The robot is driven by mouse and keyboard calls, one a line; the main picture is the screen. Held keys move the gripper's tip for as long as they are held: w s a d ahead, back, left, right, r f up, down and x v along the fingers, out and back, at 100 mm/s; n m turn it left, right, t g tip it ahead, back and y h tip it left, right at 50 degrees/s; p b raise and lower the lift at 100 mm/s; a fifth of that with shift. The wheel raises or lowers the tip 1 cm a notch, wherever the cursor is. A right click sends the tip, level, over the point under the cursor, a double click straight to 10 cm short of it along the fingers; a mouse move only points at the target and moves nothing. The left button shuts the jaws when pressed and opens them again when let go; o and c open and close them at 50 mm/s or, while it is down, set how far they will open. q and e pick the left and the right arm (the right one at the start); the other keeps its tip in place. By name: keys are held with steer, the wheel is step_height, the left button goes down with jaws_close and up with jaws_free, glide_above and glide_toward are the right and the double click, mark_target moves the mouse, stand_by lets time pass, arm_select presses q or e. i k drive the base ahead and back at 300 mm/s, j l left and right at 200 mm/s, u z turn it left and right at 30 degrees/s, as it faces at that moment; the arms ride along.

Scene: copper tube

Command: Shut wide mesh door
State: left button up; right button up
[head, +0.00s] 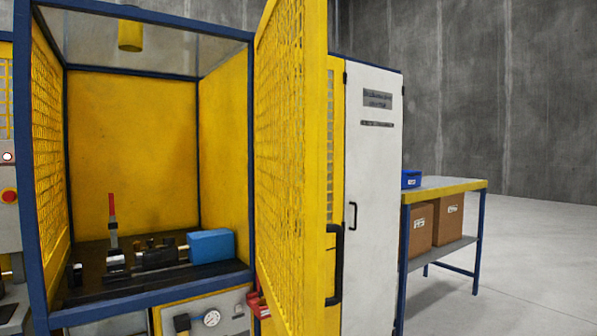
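The wide yellow mesh door (290,150) stands open in the head view, swung outward at the right side of the machine enclosure. A black bar handle (335,265) is on its right edge, in the lower half. The blue-framed enclosure (45,200) has an open front, and its yellow back wall (132,150) shows through. Inside on the dark bed are a blue block (210,246), a dark fixture and a red-tipped upright piece (112,215). Neither of my grippers is in view.
A white cabinet (373,190) with a handle stands behind the door at the right. A side table (450,185) carries a blue box (411,179), with brown boxes (448,220) on its lower shelf. Floor at the far right is clear. A gauge (211,318) sits below the opening.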

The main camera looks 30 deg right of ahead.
mark_target(313, 60)
steer(key=i+l, duration=0.1)
steer(key=l, duration=1.05)
steer(key=i+l, duration=0.1)
steer(key=l, duration=1.05)
